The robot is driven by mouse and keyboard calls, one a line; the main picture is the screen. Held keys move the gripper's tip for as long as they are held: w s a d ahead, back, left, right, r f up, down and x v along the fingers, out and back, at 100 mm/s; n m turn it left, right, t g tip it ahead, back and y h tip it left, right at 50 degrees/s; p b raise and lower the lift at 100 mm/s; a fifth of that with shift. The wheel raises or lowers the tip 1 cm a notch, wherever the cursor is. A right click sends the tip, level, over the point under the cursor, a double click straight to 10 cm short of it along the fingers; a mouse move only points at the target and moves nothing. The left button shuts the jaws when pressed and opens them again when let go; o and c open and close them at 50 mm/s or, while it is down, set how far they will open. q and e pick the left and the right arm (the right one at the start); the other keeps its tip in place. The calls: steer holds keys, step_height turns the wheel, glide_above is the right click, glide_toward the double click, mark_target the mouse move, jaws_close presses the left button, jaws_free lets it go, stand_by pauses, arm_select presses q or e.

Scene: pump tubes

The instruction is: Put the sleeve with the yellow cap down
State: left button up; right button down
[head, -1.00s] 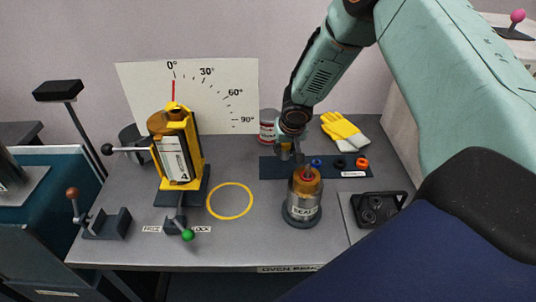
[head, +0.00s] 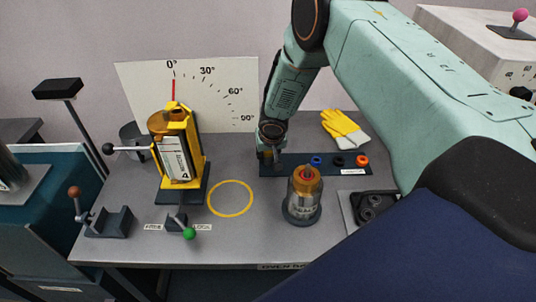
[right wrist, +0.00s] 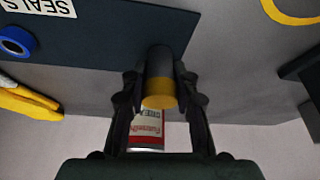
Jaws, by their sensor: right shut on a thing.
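The sleeve (right wrist: 160,68) is a short dark grey cylinder with a yellow cap (right wrist: 159,94) on the end facing the right wrist camera. My right gripper (right wrist: 160,85) is shut on it, one finger on each side. In the head view my right gripper (head: 271,156) is low over the left end of the dark blue mat (head: 297,170), and its wrist mostly hides the sleeve. I cannot tell whether the sleeve touches the mat. My left gripper is not in view.
Blue, black and orange rings (head: 361,160) lie on the mat. A glass-sided pot with an amber top (head: 305,195) stands in front. A yellow stand (head: 180,150) and a yellow circle (head: 231,198) are left. A red-and-white can (right wrist: 147,132) is close behind the sleeve.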

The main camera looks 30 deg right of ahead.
steer(key=shift+s, duration=0.2)
steer(key=shift+f+b, duration=0.15)
steer(key=shift+b, duration=0.2)
steer(key=c, duration=1.4)
jaws_free()
steer(key=shift+d, duration=0.15)
steer(key=shift+o, duration=0.9)
steer(key=shift+w+f, duration=0.1)
steer(key=shift+w, duration=0.05)
steer(key=shift+o, duration=1)
